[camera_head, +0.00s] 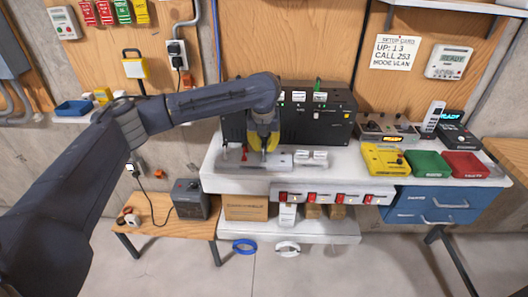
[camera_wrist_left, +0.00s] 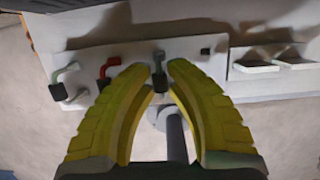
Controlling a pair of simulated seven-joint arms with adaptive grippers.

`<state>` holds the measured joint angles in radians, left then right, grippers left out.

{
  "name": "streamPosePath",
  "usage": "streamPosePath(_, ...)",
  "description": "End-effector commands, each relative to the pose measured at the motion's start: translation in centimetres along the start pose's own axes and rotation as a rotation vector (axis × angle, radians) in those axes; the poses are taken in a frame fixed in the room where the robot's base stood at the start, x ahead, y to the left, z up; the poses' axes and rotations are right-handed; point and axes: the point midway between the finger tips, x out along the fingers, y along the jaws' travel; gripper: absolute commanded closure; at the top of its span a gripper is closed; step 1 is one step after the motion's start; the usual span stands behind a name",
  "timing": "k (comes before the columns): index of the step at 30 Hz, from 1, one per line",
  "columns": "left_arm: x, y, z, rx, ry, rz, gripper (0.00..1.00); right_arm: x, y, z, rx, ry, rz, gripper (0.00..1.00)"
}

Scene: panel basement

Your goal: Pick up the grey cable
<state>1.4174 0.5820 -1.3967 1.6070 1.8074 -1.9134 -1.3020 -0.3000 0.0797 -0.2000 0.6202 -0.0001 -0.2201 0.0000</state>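The grey cable (camera_wrist_left: 159,66) is a short stub with a dark plug end, on a light panel (camera_wrist_left: 205,50) in the left wrist view. My left gripper (camera_wrist_left: 160,68) has its yellow fingertips apart on either side of the grey cable, with visible gaps. Whether the tips touch it I cannot tell. In the head view my left gripper (camera_head: 263,147) points down over the panel (camera_head: 278,160) and mostly hides the grey cable. My right gripper is not in view.
A black equipment box (camera_head: 325,118) stands behind the panel on the white bench (camera_head: 240,180). Two white pieces (camera_head: 312,156) lie right of the panel. Yellow (camera_head: 385,160), green (camera_head: 428,164) and red (camera_head: 466,165) boxes stand farther right. Some bench surface between is clear.

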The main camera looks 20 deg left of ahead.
Motion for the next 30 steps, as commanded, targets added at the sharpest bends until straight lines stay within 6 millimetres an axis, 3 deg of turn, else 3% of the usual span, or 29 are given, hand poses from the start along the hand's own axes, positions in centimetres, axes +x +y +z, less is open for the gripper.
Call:
streamPosePath(3, 0.0, 0.0, 0.0, 0.0, 0.0, 0.0, 1.0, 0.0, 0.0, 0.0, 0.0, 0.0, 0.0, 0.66)
streamPosePath(20, -0.5, 0.0, 0.2, 0.0, -0.001, 0.0, 1.0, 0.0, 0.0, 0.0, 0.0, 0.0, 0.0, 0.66)
streamPosePath(25, -1.9, 0.0, 0.6, -0.001, -0.003, -0.001, 1.0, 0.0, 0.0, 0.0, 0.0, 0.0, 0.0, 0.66)
streamPosePath(30, -4.7, 0.0, 1.4, -0.001, -0.005, -0.001, 1.0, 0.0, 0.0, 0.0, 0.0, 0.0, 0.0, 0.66)
